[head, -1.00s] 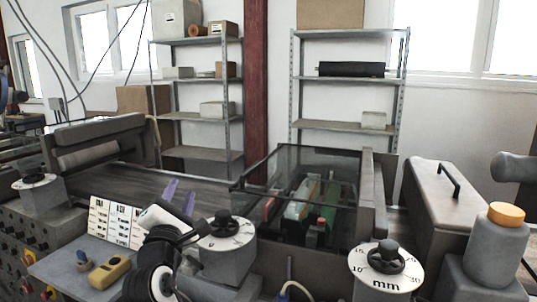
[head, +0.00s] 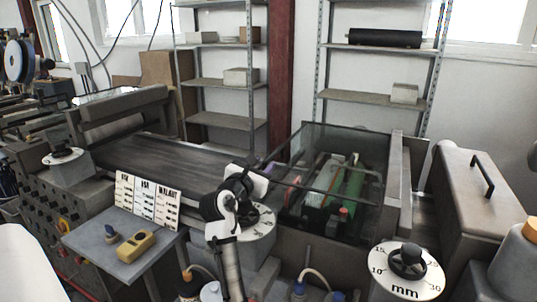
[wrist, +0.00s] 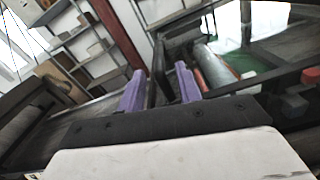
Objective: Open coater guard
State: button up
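The coater guard (head: 335,205) is a clear panelled cover with a dark frame, lying closed over the rollers in the middle of the head view. Its dark frame (wrist: 153,88) also shows in the wrist view. My gripper (wrist: 160,82) is open, with its two purple fingers apart at the guard's near left corner. A dark frame edge shows between the fingers, and I cannot tell whether they touch it. In the head view my arm hides most of the gripper.
Green and grey rollers (head: 350,182) lie under the guard. A dark conveyor belt (head: 160,155) runs left of it. A dial marked mm (head: 405,268) stands at front right, and a sample card (head: 147,200) at front left. Shelves (head: 370,98) stand behind.

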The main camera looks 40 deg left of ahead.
jog(key=shift+p+x, duration=0.45)
jog(key=shift+x, duration=1.7)
jog(key=shift+c, duration=0.2)
grip_shut()
